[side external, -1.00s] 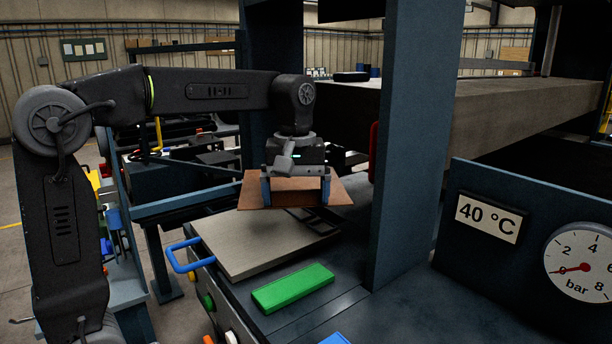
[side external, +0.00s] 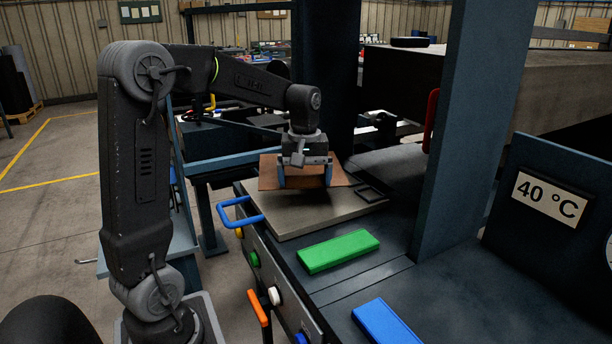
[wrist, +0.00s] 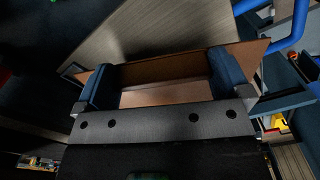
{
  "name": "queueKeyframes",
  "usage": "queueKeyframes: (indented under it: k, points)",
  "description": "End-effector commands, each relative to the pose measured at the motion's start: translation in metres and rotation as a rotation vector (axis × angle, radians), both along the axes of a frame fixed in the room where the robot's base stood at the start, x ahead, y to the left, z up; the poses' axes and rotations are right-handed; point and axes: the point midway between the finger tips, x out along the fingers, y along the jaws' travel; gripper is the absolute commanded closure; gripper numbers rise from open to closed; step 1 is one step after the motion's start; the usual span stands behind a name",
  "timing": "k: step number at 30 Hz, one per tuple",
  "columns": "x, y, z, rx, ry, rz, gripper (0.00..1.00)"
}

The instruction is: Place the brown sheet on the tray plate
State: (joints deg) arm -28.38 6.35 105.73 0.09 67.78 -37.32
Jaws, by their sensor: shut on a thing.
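My gripper (side external: 305,179) is shut on the brown sheet (side external: 268,181) and holds it roughly level, with a finger toward each side. The sheet is over the rear part of the beige tray plate (side external: 300,222), which has a blue handle at its left. The sheet appears a little above the plate; I cannot tell the exact gap. In the wrist view, the sheet (wrist: 160,96) lies between the two blue fingers (wrist: 163,80), with the tray plate (wrist: 150,38) beyond it. The gripper hides part of the sheet.
A green block (side external: 338,251) lies in front of the plate and a blue block (side external: 385,322) nearer the camera. A blue press column (side external: 468,130) stands at right. A small black frame (side external: 370,194) is at the plate's back right corner. The blue handle (side external: 240,211) sticks out at left.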

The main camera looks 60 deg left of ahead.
Motion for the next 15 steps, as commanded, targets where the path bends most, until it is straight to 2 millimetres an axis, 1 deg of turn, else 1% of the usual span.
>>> queueKeyframes:
  k: [5, 15]
  points:
    - [0.0, 0.0, -0.011, -0.001, 0.002, 0.0, 0.29]
    - [0.0, 0.0, -0.042, -0.001, 0.002, 0.0, 0.29]
